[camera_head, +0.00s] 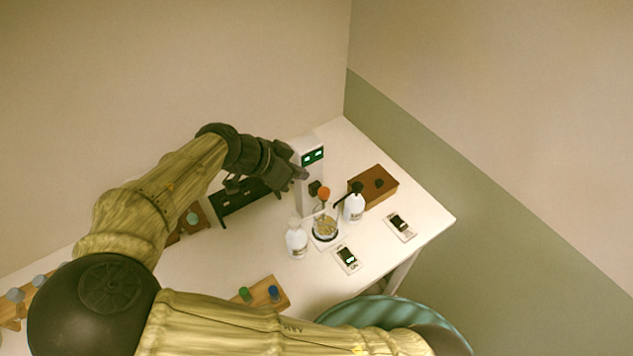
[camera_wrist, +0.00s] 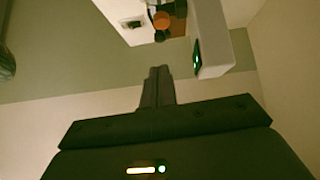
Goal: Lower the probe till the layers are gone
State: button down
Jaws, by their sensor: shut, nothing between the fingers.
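A white tower (camera_head: 312,183) with two small green displays stands on the table. An orange knob (camera_head: 324,193) is on its front, above a glass vessel (camera_head: 325,225) with yellowish contents. I cannot make out the probe itself or separate layers. My gripper (camera_head: 301,174) is beside the tower, above and left of the knob. In the wrist view my gripper (camera_wrist: 160,72) has its fingers together and empty, apart from the orange knob (camera_wrist: 161,20) and beside the tower (camera_wrist: 213,38).
White bottles (camera_head: 297,241) (camera_head: 354,208) flank the vessel. A wooden box (camera_head: 378,184) stands behind right. Two switch plates (camera_head: 346,259) (camera_head: 400,226) lie in front and at right. A wooden rack (camera_head: 267,293) holds small bottles nearer me. The table's right corner (camera_head: 440,218) is clear.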

jog(key=shift+s+a+r+t, duration=0.15)
jog(key=shift+a+r+t, duration=0.15)
jog(key=shift+a+r, duration=0.5)
jog(key=shift+f, duration=0.1)
jog(key=p, duration=0.3)
send_over(326, 188)
jog(key=s+a, duration=0.2)
notch_tip(326, 188, down, 7)
jog(key=f+p, duration=0.1)
jog(key=f, duration=0.1)
jog(key=f+p, duration=0.1)
jog(key=f, duration=0.1)
jog(key=shift+w+a, duration=0.15)
jog(key=shift+w, duration=0.05)
